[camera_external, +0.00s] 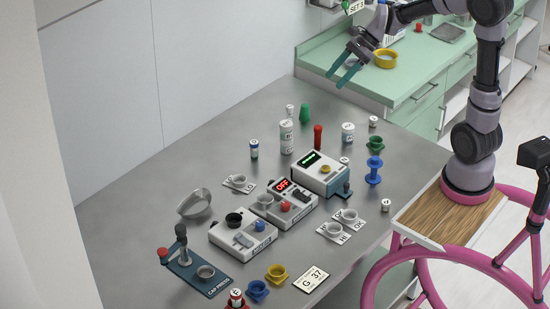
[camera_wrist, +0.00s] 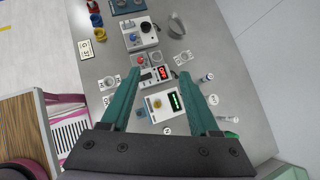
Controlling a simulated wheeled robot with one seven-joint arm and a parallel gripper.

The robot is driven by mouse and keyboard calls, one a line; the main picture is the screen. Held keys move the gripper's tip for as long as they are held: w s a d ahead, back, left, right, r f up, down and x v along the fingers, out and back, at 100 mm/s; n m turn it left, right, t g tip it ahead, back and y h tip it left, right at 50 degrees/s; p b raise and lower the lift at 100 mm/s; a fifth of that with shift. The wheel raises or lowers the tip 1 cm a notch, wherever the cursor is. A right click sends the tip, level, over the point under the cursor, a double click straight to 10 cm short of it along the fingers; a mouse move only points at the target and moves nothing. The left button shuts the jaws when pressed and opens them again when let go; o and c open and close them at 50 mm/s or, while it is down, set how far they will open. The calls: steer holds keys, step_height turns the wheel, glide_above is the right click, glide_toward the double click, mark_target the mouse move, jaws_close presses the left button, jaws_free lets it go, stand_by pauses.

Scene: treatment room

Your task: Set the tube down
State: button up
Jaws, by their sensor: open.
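My gripper (camera_external: 333,81) is open and empty, raised high over the back right of the metal table (camera_external: 225,115). Its two teal fingers also show apart in the wrist view (camera_wrist: 160,74), with nothing between them. No tube is held. Upright tube-like pieces stand on the table below: a green one (camera_external: 304,113) at the back and a red one (camera_external: 317,137) nearer the middle. I cannot tell which is the task's tube. The green piece shows partly in the wrist view (camera_wrist: 230,135), beside the right finger.
White devices stand mid-table, one with a green display (camera_external: 320,174), one with a red display (camera_external: 290,203). White labelled jars (camera_external: 286,137) stand near the back. A capping press (camera_external: 193,273) is at the front left. Bare table lies at the left and back.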

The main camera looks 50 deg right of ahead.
steer(key=s+d+r+n+t+h, duration=0.1)
steer(key=s+d+n, duration=0.3)
steer(key=s+n, duration=0.5)
steer(key=s+d+r+n+t+h, duration=0.2)
steer(key=s+d+r+n+h, duration=0.2)
steer(key=s+n, duration=0.5)
steer(key=shift+d+r+h, duration=0.25)
steer(key=shift+d+h, duration=0.05)
